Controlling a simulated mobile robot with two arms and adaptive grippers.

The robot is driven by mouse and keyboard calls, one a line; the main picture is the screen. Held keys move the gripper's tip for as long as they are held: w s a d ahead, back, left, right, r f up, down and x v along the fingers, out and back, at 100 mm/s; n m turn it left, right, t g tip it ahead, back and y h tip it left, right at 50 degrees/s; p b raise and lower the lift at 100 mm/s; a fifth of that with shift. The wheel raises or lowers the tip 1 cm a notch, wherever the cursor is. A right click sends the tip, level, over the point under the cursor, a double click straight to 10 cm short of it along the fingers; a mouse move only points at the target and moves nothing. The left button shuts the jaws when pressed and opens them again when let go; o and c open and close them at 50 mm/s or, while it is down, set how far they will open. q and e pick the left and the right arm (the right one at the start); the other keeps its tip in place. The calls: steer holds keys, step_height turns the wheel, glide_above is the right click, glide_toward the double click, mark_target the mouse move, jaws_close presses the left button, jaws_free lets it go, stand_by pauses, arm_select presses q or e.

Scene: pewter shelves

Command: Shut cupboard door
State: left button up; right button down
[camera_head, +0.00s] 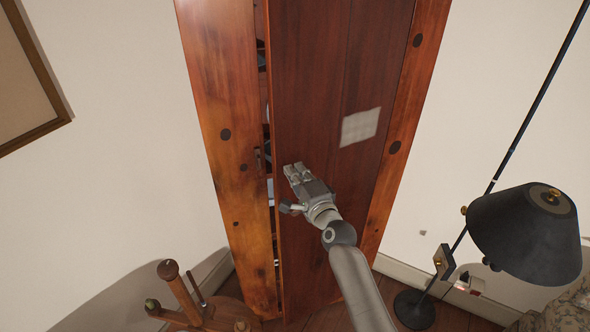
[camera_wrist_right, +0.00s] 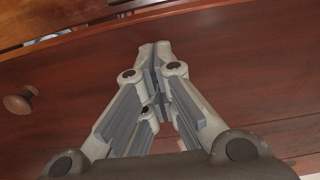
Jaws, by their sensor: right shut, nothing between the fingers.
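A tall wooden cupboard (camera_head: 228,120) stands against the wall in the head view. Its dark reddish door (camera_head: 315,75) is slightly ajar. A narrow gap along the door's left edge shows some of the inside. My right gripper (camera_head: 293,170) is in front of the door near that left edge, with its fingers shut and empty. In the right wrist view the shut fingertips (camera_wrist_right: 153,46) point at the door's surface (camera_wrist_right: 235,65); I cannot tell whether they touch it. A round wooden knob (camera_wrist_right: 20,100) shows at the left there. My left gripper is not in view.
A floor lamp with a black shade (camera_head: 528,232) stands to the right of the cupboard. A wooden piece with turned posts (camera_head: 180,290) is at the lower left. A picture frame (camera_head: 35,70) hangs on the left wall.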

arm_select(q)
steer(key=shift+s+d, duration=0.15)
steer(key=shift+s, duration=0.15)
